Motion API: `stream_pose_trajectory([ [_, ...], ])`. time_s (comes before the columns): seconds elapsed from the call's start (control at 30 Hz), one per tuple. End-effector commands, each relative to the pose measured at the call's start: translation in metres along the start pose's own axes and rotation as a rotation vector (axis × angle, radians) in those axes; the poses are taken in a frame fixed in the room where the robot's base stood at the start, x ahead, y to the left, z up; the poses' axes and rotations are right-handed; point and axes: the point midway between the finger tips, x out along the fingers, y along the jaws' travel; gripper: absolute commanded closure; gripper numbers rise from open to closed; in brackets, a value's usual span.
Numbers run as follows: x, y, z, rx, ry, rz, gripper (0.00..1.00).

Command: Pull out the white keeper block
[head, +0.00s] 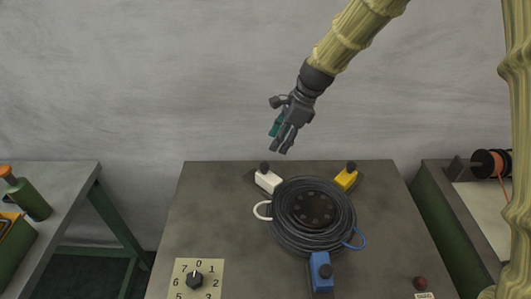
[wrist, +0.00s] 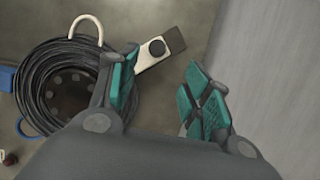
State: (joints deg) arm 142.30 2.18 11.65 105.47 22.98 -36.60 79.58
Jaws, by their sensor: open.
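The white keeper block (head: 267,179) sits at the back left edge of the black wire coil (head: 283,232), with a dark knob on top and a white loop beside it. In the wrist view the white block (wrist: 146,58) lies just beyond my left finger, which hides part of it. My gripper (head: 284,144) is open and empty, above and behind the block, pointing down. In the wrist view its teal-padded fingers (wrist: 160,98) are spread apart, and the block's dark knob shows between and beyond them.
A yellow block (head: 346,179) and a blue block (head: 321,271) also sit at the coil's edge. A numbered dial (head: 195,280) and a dark red button (head: 421,283) are on the grey table (head: 215,205). A green bottle (head: 30,198) stands on the left bench. A grey wall rises behind.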

Motion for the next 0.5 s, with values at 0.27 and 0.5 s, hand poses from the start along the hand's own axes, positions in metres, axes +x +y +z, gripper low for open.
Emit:
stream_pose_trajectory([
  [0.27, 0.032, -0.001, 0.002, -0.002, 0.000, 0.005, 0.51],
  [0.5, 0.064, -0.001, 0.003, -0.004, -0.001, 0.005, 0.51],
])
